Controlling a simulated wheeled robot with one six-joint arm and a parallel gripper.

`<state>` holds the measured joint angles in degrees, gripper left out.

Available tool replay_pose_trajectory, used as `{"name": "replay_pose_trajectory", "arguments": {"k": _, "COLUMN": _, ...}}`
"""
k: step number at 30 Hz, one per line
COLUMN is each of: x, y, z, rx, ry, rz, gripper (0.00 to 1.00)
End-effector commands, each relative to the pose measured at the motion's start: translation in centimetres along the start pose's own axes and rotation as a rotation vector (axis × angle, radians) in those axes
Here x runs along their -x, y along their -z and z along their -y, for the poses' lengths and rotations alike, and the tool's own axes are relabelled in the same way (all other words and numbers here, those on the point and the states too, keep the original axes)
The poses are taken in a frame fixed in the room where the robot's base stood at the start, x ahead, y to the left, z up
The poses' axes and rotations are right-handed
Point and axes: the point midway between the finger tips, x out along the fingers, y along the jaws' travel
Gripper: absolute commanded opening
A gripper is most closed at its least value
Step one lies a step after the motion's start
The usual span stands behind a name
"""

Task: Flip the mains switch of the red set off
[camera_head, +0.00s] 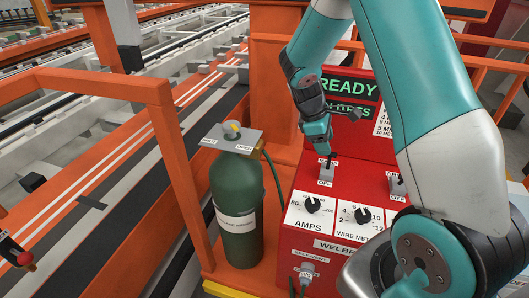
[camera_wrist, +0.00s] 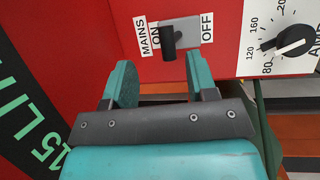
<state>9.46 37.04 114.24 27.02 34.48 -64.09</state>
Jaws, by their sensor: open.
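The red set (camera_head: 357,178) stands in the middle of the head view, with a lit green "READY" readout at its back. Its mains switch (camera_head: 326,178) is on the top face. In the wrist view the mains switch (camera_wrist: 168,42) has a black lever on a grey plate, with "MAINS ON" at left and "OFF" at right. The lever sits at the ON side. My gripper (camera_head: 325,143) is just above the switch in the head view. In the wrist view my gripper (camera_wrist: 163,80) is open and empty, its two fingers short of the lever and apart from it.
A second switch (camera_head: 397,184) is to the right, partly hidden by my arm. The amps dial (camera_head: 312,205) and wire dial (camera_head: 362,216) are on the front. A green gas bottle (camera_head: 236,195) stands at left, beside an orange rail (camera_head: 160,95).

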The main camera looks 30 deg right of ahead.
Motion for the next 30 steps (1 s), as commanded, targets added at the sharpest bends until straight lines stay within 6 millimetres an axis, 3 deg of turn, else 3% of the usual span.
{"name": "replay_pose_trajectory", "arguments": {"k": 18, "x": 13.1, "y": 0.1, "z": 0.2, "rx": -0.001, "ry": -0.006, "rz": -0.008, "gripper": 0.52}}
{"name": "replay_pose_trajectory", "arguments": {"k": 30, "x": 16.4, "y": 1.9, "z": 7.8, "rx": -0.02, "ry": 0.004, "rz": -0.227, "gripper": 0.52}}
